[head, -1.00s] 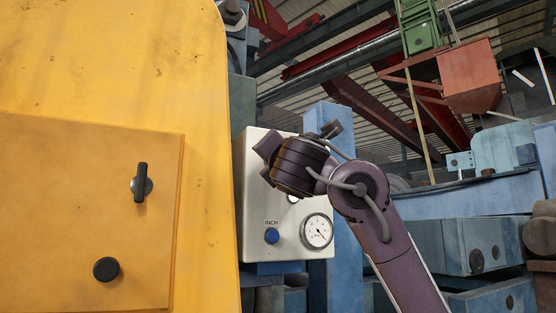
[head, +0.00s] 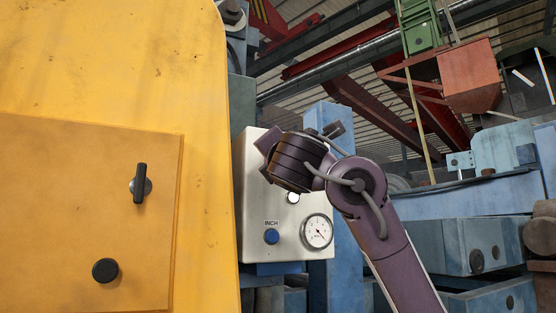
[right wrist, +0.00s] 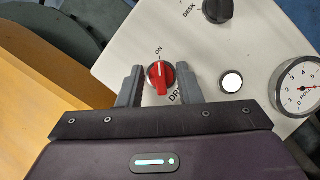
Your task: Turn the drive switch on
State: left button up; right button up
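The red drive switch (right wrist: 160,77) sits on a white control panel (right wrist: 125,62) in the right wrist view. Its pale mark is at the upper end, on the side of the "ON" label; the "DRIVE" label beside it is partly covered. My right gripper (right wrist: 160,85) is open, with one grey finger on each side of the red knob and small gaps visible. How deep the fingertips reach is hard to judge. In the head view, my right wrist hides the switch and the fingers in front of the panel (head: 252,215). My left gripper is not in view.
The panel also carries a black DESK knob (right wrist: 218,9), a white button (right wrist: 231,82), a gauge (right wrist: 298,88) and a blue INCH button (head: 271,237). A yellow cabinet (head: 100,60) with two black knobs stands close on the left.

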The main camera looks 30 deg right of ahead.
jog(key=shift+f, duration=0.1)
jog(key=b+v, duration=0.4)
jog(key=v, duration=0.3)
jog(key=shift+s+a+b, duration=0.2)
jog(key=shift+s+b, duration=0.15)
jog(key=shift+b, duration=0.05)
